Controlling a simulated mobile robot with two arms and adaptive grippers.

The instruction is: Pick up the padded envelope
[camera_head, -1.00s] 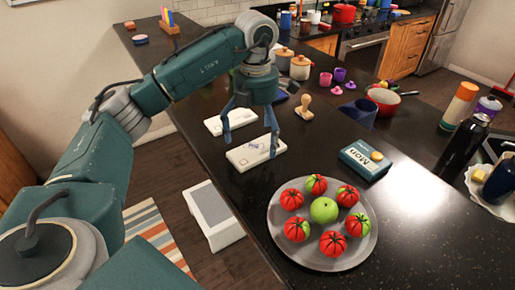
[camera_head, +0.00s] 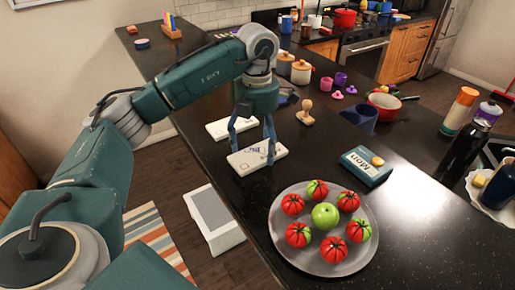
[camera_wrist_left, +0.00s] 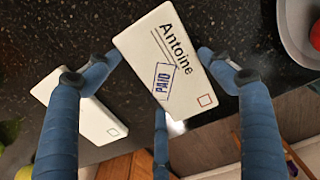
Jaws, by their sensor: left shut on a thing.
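The white padded envelope (camera_head: 264,160) lies by the left edge of the dark counter. In the left wrist view the envelope (camera_wrist_left: 160,62) shows "Antoine", a blue "PAID" stamp and a small red square. My left gripper (camera_head: 252,154) points down over it, with blue fingertips at its two opposite edges. The left gripper (camera_wrist_left: 158,63) is shut on it. I cannot see a clear gap between the envelope and the counter. My right gripper is not in view.
A second white envelope (camera_head: 224,129) lies just behind; it shows left in the wrist view (camera_wrist_left: 97,120). A plate (camera_head: 284,237) of tomatoes and a blue box (camera_head: 364,168) stand to the right. A wooden stamp (camera_head: 306,114) is behind. The counter edge is close on the left.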

